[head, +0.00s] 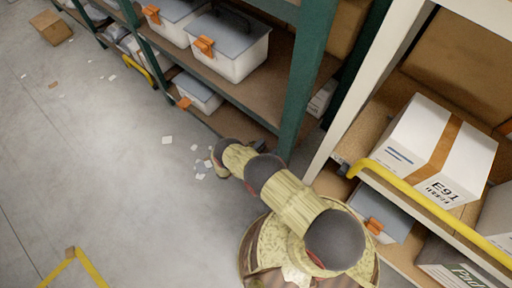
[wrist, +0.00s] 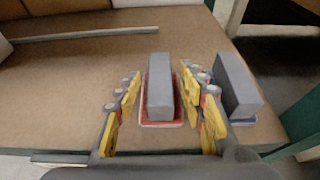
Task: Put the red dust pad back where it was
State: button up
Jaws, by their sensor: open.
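The red dust pad (wrist: 160,95), a long grey block on a red base, lies on a brown shelf board in the wrist view. My gripper (wrist: 162,77) is open, with one yellow finger on each side of the pad. The pad is between the fingers; I cannot tell whether either finger touches it. A similar grey block on a blue base (wrist: 236,85) stands just right of the right finger. In the head view my arm reaches toward the green rack, and neither the pads nor the fingers can be made out.
A grey bar (wrist: 80,34) lies across the back left of the brown board (wrist: 60,85). A green post (wrist: 300,125) stands at its right. In the head view, grey-lidded bins (head: 232,62) sit on the rack, and a white E91 box (head: 420,150) is at right. The floor at left is mostly clear.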

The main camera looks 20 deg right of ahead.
jog(key=shift+a+r, duration=0.2)
jog(key=shift+r, duration=0.05)
jog(key=p+v, duration=0.3)
jog(key=v, duration=0.8)
jog(key=shift+s+a, duration=0.2)
jog(key=shift+a, duration=0.05)
